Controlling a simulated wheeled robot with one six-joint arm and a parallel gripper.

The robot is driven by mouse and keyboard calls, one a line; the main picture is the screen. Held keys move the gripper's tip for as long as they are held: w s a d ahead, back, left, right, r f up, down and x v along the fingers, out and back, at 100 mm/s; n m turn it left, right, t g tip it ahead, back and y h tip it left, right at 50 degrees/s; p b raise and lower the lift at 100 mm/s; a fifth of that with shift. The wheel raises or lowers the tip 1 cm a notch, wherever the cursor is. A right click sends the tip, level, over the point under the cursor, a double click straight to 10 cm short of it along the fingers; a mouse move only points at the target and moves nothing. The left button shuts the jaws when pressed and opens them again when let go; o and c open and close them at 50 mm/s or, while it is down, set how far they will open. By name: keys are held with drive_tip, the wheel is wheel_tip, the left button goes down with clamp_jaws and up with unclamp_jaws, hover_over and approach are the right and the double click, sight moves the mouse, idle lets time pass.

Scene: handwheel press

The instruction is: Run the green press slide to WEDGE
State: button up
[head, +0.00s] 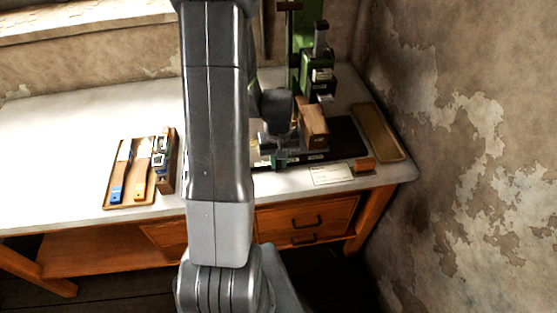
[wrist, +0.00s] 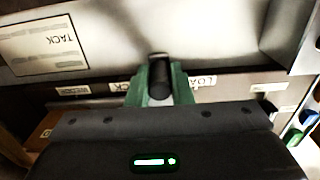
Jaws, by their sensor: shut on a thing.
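The green press (head: 320,82) stands at the back right of the bench. The WEDGE label (wrist: 73,91) is farther left. The labels appear upside down.
An orange block (head: 364,164) and a tan tray (head: 380,133) are to the right. A tool tray (head: 125,203) is at left. My arm hides the bench's middle.

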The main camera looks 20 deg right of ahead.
drive_tip(key=shift+s+d, duration=0.3)
drive_tip(key=shift+d, duration=1)
drive_tip(key=shift+s+d, duration=0.3)
drive_tip(key=shift+d, duration=1)
drive_tip(key=shift+s+d, duration=0.3)
drive_tip(key=shift+d, duration=1)
drive_tip(key=o, duration=1.4)
drive_tip(key=shift+r, duration=0.1)
wheel_tip(320, 180, up, 8)
drive_tip(key=p, duration=0.5)
